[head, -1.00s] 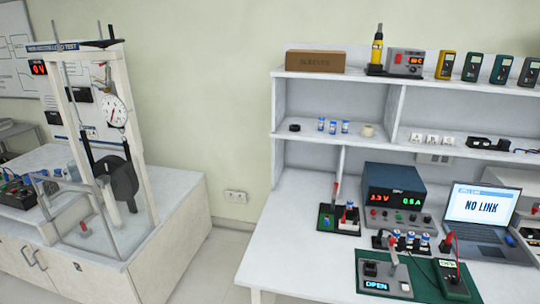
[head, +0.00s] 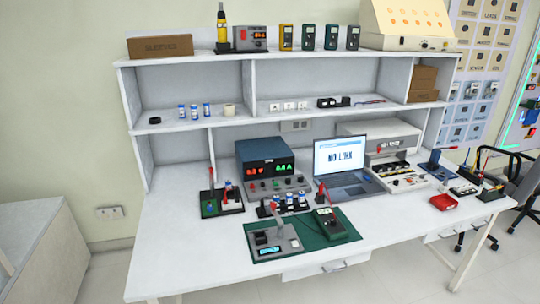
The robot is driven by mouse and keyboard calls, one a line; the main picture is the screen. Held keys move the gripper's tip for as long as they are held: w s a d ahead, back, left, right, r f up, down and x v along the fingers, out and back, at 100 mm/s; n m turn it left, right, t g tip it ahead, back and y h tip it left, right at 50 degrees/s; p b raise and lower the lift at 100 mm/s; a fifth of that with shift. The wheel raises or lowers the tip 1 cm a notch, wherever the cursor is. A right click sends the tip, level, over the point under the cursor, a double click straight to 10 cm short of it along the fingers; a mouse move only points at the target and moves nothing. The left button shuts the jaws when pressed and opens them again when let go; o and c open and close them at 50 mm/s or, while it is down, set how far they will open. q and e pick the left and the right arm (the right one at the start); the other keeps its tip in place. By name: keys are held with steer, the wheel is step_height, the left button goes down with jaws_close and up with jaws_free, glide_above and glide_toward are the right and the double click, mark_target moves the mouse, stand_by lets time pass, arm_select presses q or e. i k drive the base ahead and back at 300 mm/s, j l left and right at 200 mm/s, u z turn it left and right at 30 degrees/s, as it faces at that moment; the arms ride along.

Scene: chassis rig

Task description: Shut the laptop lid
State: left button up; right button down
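The laptop (head: 344,168) stands open on the white workbench, right of the power supply. Its lid is upright, leaning slightly back, and the lit screen (head: 340,153) reads "NO LINK". Its dark keyboard base (head: 349,186) lies flat on the bench top. Neither of my grippers shows in the head view.
The power supply (head: 266,164) stands left of the laptop. A green mat (head: 340,232) with a meter (head: 328,222) lies in front. A grey printer-like device (head: 380,138) is behind right. A red box (head: 444,202) sits farther right. The bench's front left (head: 185,255) is clear.

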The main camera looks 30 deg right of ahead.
mark_target(339, 154)
steer(key=z, duration=1.45)
steer(key=i+l, duration=0.3)
steer(key=i, duration=0.25)
steer(key=i+l, duration=0.3)
steer(key=i, duration=0.25)
steer(key=i+l, duration=0.3)
steer(key=i, duration=0.25)
